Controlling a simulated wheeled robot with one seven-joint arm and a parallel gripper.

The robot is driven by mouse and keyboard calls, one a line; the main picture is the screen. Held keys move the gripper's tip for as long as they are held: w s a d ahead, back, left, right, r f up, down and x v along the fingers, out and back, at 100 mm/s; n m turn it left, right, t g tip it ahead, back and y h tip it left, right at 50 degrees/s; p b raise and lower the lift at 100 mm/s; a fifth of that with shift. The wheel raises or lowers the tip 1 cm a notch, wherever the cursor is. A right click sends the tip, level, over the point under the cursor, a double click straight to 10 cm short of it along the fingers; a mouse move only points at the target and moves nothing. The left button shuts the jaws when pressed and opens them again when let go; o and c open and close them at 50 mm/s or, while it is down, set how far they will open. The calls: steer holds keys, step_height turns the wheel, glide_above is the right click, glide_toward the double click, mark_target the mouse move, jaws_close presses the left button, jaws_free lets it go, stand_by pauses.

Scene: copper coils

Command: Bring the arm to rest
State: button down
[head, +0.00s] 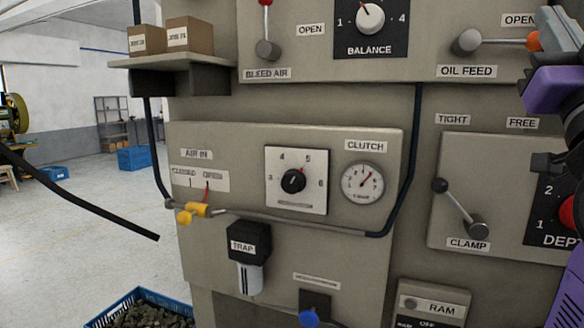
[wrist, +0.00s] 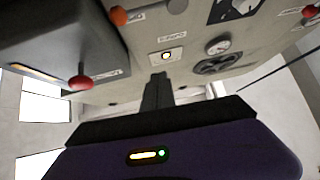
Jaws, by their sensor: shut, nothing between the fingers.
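My gripper (wrist: 158,82) shows in the wrist view as dark fingers closed together, with nothing between them. It points toward a grey machine panel and appears clear of it. My purple and black arm (head: 556,88) comes in at the right edge of the head view, in front of the panel's right side. Much of the arm lies outside the head view.
The machine panel (head: 225,140) fills most of the head view, with a clamp lever (head: 458,207), an oil feed lever (head: 500,41) and a clutch dial (head: 293,181). A red-knobbed lever (wrist: 80,82) is at left in the wrist view. Open floor (head: 80,240) lies left.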

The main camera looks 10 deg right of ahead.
steer(key=s+a+f+n+y, duration=0.15)
steer(key=a+f, duration=0.25)
steer(key=f, duration=0.8)
steer(key=a+f+g+y, duration=0.1)
steer(key=a+f+y, duration=0.2)
steer(key=f, duration=0.9)
steer(key=s+a+f+n+y, duration=0.1)
steer(key=a+f+y, duration=0.25)
steer(key=f, duration=0.85)
steer(key=s+a+f+n+g+y, duration=0.1)
steer(key=s+a+f+g, duration=0.3)
steer(key=s+f, duration=0.8)
steer(key=s+a+f+n+g+y, duration=0.1)
steer(key=s+a+f+g+y, duration=0.2)
steer(key=s+f, duration=0.9)
steer(key=s+a+g, duration=0.1)
steer(key=s+a, duration=0.1)
steer(key=a, duration=0.1)
steer(key=shift+s+a+f+y, duration=0.15)
steer(key=shift+s+f+y, duration=0.05)
steer(key=shift+f+y, duration=0.2)
